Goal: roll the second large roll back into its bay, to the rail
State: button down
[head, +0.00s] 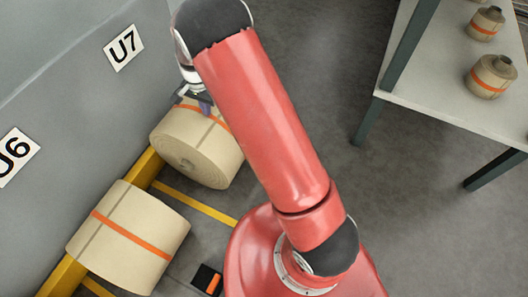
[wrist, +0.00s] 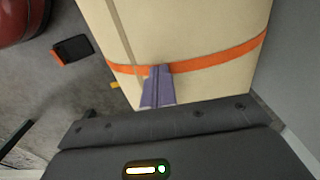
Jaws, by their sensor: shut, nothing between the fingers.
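A large cream roll with an orange band (head: 196,150) lies on its side below the U7 sign, close to the yellow rail (head: 150,165); my arm hides part of it, and I cannot tell whether it touches the rail. Another large roll (head: 128,238) lies at the rail nearer the U6 sign. My gripper (head: 203,101) is at the upper far side of the U7 roll, mostly behind my arm. In the wrist view its purple fingers (wrist: 157,88) are shut and empty, over the roll's orange band (wrist: 215,60); contact is unclear.
A grey wall with the U7 sign (head: 123,48) and U6 sign (head: 15,155) runs along the left. A yellow floor line (head: 197,204) separates the bays. A small black and orange object (head: 208,279) lies on the floor. A white table (head: 440,95) holds small rolls; floor between is clear.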

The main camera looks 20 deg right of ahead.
aim_at(198, 111)
jog(key=shift+w+a+f, duration=0.1)
jog(key=shift+w+a, duration=0.15)
jog(key=shift+a, duration=0.05)
jog(key=shift+w, duration=0.1)
jog(key=shift+w+a+f, duration=0.15)
jog(key=shift+w+a, duration=0.5)
jog(key=shift+a, duration=0.15)
jog(key=shift+w+a, duration=0.1)
jog(key=shift+a, duration=0.15)
jog(key=shift+a+r+p, duration=0.2)
jog(key=shift+r+p, duration=0.4)
jog(key=shift+p, duration=0.05)
jog(key=shift+d+r+p, duration=0.2)
jog(key=shift+r+p, duration=0.4)
jog(key=shift+r, duration=0.4)
jog(key=shift+d+r+p, duration=0.2)
jog(key=shift+r+p, duration=0.4)
jog(key=shift+r, duration=0.4)
